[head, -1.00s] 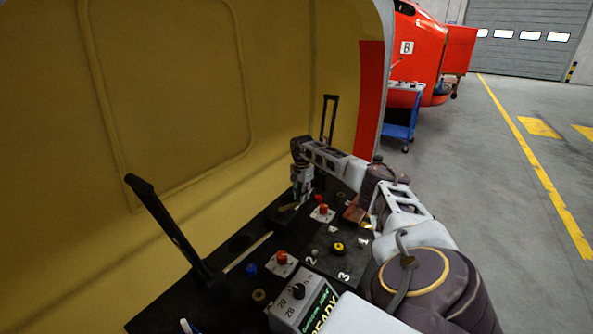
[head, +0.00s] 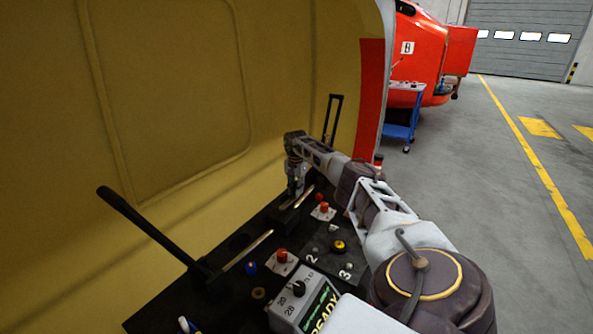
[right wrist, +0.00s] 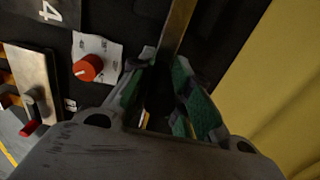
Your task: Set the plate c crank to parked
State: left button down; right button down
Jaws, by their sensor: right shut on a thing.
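No letter C is readable, so I cannot tell which control is the plate c crank. In the head view my right gripper (head: 294,188) points down at the far part of the black panel (head: 170,307). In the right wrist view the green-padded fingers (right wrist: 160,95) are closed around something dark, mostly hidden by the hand. A brass strip (right wrist: 176,28) runs up past the fingertips. A red knob (right wrist: 90,67) on a white plate sits left of the fingers, apart from them. My left gripper is out of view.
A long black lever (head: 150,228) leans left over the near panel. Another black handle (head: 333,115) stands beyond my gripper. A red knob (head: 282,255), a blue knob (head: 250,267) and a READY box (head: 305,300) are nearer. A yellow wall (head: 170,90) rises behind.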

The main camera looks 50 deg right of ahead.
jog(key=shift+d+r, duration=0.2)
jog(key=shift+d, duration=0.05)
jog(key=c, duration=1.6)
grip_release()
jog(key=shift+w, duration=0.1)
jog(key=o, duration=0.3)
jog(key=shift+f, duration=0.15)
jog(key=shift+a, duration=0.1)
jog(key=shift+r, duration=5.95)
